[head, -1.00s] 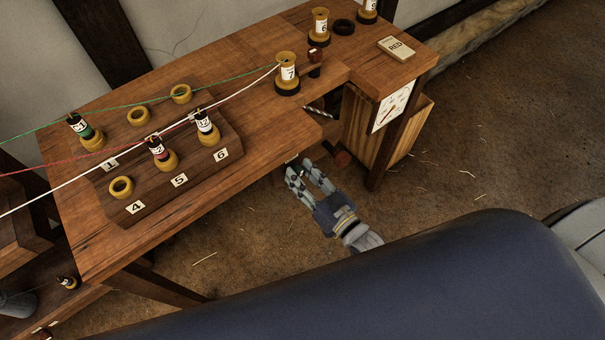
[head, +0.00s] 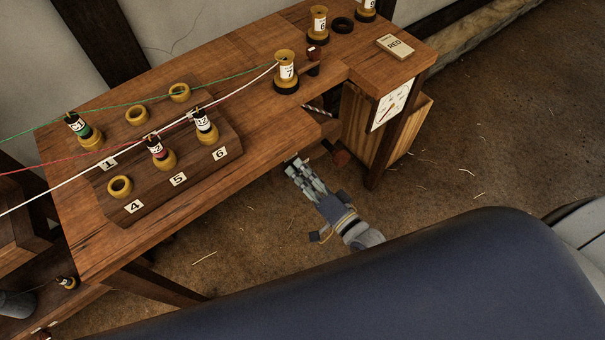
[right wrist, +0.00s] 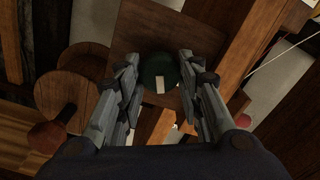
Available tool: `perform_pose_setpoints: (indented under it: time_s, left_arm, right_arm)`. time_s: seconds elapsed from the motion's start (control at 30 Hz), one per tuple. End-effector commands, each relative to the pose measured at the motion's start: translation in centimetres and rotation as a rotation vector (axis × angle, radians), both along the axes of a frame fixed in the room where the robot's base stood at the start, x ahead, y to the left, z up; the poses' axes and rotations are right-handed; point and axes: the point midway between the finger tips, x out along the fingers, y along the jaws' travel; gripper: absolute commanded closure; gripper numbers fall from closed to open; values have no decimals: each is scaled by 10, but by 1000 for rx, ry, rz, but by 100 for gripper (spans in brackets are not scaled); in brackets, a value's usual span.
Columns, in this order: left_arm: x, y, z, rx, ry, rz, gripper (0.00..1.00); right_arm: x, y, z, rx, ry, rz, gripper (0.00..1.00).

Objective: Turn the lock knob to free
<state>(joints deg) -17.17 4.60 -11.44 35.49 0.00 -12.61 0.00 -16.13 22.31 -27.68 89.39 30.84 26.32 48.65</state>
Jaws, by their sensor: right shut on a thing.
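The lock knob (right wrist: 158,72) shows in the right wrist view as a dark green round knob with a pale mark on its face. It sits against a brown wooden board (right wrist: 142,38). My right gripper (right wrist: 158,80) has one finger on each side of it and is shut on it. In the head view my right gripper (head: 293,166) reaches under the front edge of the bench, and the knob is hidden there. My left gripper is not in view.
The wooden bench (head: 258,118) carries a numbered bobbin block (head: 200,165) and bobbin 7 (head: 286,72), with green, red and white yarns stretched above.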

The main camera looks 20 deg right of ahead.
Motion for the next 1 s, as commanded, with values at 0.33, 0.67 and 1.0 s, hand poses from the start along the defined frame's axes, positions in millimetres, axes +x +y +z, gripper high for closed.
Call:
perform_pose_setpoints:
  time_s: [0.33,0.67,1.0]
  left_arm:
    - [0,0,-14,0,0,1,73]
    - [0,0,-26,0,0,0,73]
    - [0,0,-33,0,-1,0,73]
  right_arm:
    - [1,-1,-3,308,110,1,90]
    - [1,-1,-4,563,202,0,90]
    - [0,-1,-4,712,257,-1,90]
